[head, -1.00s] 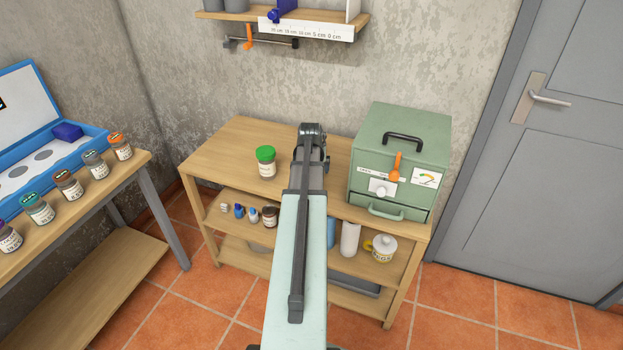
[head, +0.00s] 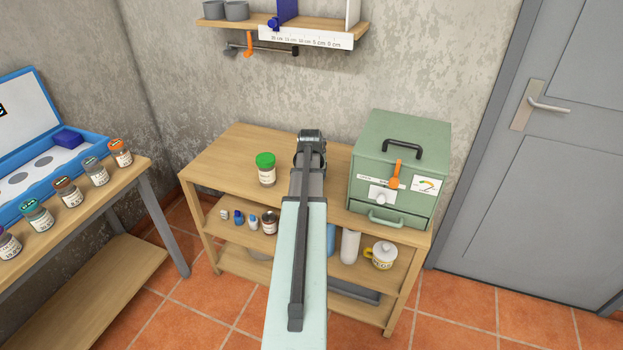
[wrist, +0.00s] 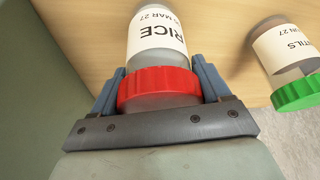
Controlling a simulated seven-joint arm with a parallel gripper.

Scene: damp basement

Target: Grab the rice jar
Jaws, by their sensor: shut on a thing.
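The rice jar (wrist: 157,42) shows in the wrist view, with a clear body, a white label reading RICE and a red lid (wrist: 160,88). My gripper (wrist: 160,88) is shut on it, one blue-grey finger on each side of the lid. The jar is over or on the wooden table top; I cannot tell whether it touches the wood. In the head view my arm hides the jar and the fingertips.
A green-lidded jar (head: 266,169) stands on the table (head: 225,160) left of my arm; it also shows in the wrist view (wrist: 290,55). A green cabinet (head: 400,150) stands close on the right. Several small jars stand on the left bench.

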